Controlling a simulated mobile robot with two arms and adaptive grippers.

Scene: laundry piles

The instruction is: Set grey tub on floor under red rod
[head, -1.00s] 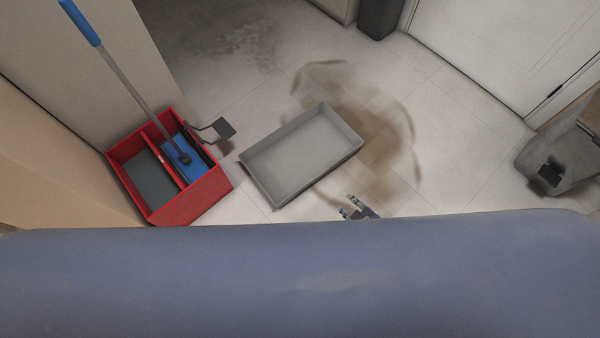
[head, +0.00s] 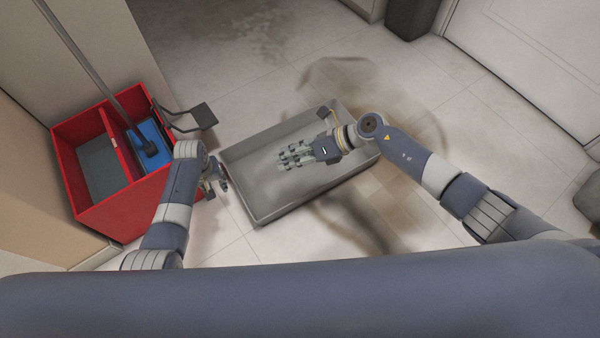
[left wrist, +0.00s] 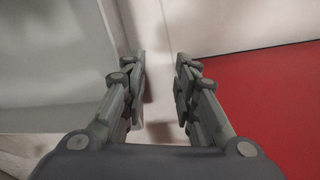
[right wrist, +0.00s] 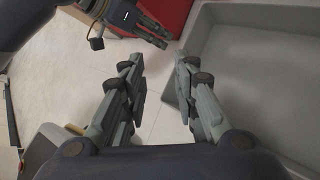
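The grey tub (head: 262,212) is a shallow, empty rectangular tray on the tiled floor in the middle of the head view. My left gripper (head: 216,186) is open and empty just left of the tub. In the left wrist view, its fingers (left wrist: 160,85) have the tub's grey side (left wrist: 55,60) to their left and red to their right. My right gripper (head: 290,157) is open and empty, over the tub in the head view. In the right wrist view, its fingers (right wrist: 158,85) point past the tub's wall (right wrist: 184,60). No red rod shows.
A red mop bucket (head: 120,215) with two compartments and a mop (head: 85,60) stands left of the tub against the wall. A dark bin (head: 412,15) stands at the back, beside a white door (head: 530,60). Floor right of the tub is clear but stained.

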